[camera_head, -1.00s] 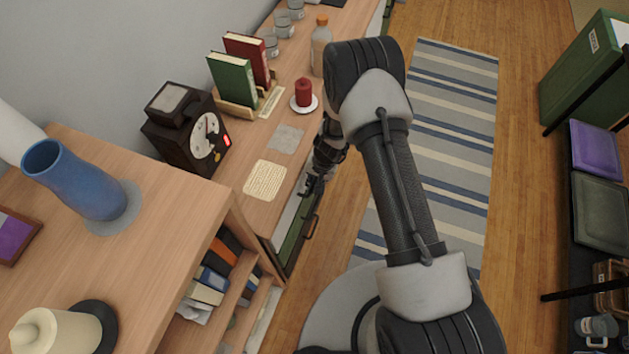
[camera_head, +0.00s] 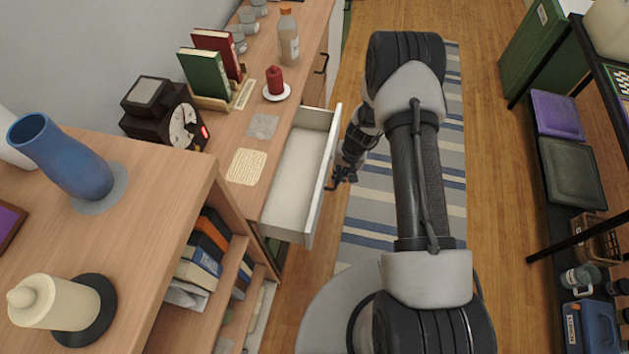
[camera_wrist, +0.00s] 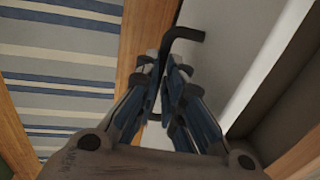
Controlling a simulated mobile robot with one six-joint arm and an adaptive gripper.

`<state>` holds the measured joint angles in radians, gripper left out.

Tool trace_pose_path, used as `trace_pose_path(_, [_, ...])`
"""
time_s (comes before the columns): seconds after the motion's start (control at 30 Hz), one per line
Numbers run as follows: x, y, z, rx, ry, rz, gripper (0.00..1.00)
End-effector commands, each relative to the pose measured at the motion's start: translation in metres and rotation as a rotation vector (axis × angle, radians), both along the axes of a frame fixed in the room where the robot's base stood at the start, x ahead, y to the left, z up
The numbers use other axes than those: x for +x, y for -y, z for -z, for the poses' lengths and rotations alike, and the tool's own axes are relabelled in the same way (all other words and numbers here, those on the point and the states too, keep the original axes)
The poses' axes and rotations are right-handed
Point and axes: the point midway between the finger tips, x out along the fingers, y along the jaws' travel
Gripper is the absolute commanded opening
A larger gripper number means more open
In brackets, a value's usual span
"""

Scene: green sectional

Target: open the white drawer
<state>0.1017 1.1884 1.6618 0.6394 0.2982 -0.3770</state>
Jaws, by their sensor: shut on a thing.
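The white drawer (camera_head: 297,178) is pulled well out of the wooden cabinet, and its inside looks empty. Its white front panel (camera_head: 322,180) faces my arm; the front also shows in the wrist view (camera_wrist: 252,60). My gripper (camera_head: 345,175) is at the outer side of this front. In the wrist view my gripper (camera_wrist: 172,98) has its blue fingers closed around the dark bar handle (camera_wrist: 182,36), whose bent end sticks out past the fingertips. Part of the handle is hidden between the fingers.
A wooden shelf unit (camera_head: 170,160) stands at the left. A striped rug (camera_head: 370,220) covers the floor. A black rack (camera_head: 600,110) stands at the right.

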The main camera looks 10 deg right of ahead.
Motion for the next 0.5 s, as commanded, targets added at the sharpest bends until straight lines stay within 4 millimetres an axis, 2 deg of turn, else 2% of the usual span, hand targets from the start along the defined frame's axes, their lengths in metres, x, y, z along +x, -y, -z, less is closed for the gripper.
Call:
trace_pose_path(0.07, [-0.0003,0.0207,-0.0002,0.002,-0.003,0.005,0.0])
trace_pose_path(0.17, [-0.002,0.018,0.0008,0.003,-0.007,-0.002,0.04])
trace_pose_path(0.5, [-0.003,0.0179,0.0027,0.003,-0.008,-0.002,0.26])
